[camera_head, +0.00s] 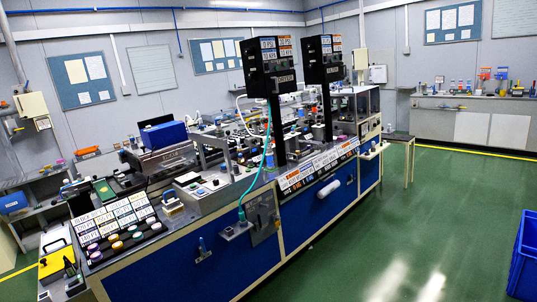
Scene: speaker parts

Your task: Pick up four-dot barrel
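I cannot make out a four-dot barrel in this view; the small parts on the bench are too far away to tell apart. A long blue-fronted workbench (190,268) runs from the lower left toward the back right, crowded with equipment. At its near end is a sloped panel (118,213) with white labels and rows of coloured round caps. My gripper is not in view.
Two black boxes on posts (268,67) rise from the bench. A blue crate (524,255) stands at the right edge. A small stool (398,140) stands by the bench's far end. A back counter (470,118) holds bottles. The green floor (400,235) is clear.

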